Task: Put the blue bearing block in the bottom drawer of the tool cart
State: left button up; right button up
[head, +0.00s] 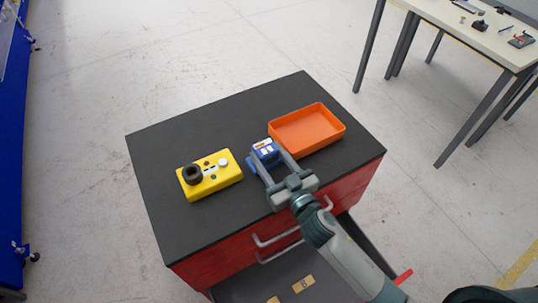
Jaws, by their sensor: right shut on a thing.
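The blue bearing block (266,151) is on or just above the black top of the red tool cart (160,160), between a yellow box and an orange tray. My right gripper (269,163) is shut on the blue block, its fingers on either side. I cannot tell whether the block touches the top. The bottom drawer (249,288) is pulled out below the cart's front, with small tan pieces (303,284) on its grey floor. Part of the drawer is hidden behind my right arm. My left gripper is not in view.
The yellow box (215,176) with a black ring sits left of the block. The orange tray (327,128) is empty to the right. Drawer handles (277,244) stick out at the cart's front. A table (478,35) with small tools stands at the upper right.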

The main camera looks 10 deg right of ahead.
jog(key=o, duration=1.2)
jog(key=shift+f, duration=0.1)
jog(key=shift+o, duration=0.2)
jog(key=shift+s+d, duration=0.2)
jog(key=shift+s, duration=0.2)
jog(key=b+v, duration=0.3)
jog(key=v, duration=0.7)
jog(key=shift+b, duration=0.35)
jog(key=shift+s+d, duration=0.2)
jog(key=shift+s, duration=0.3)
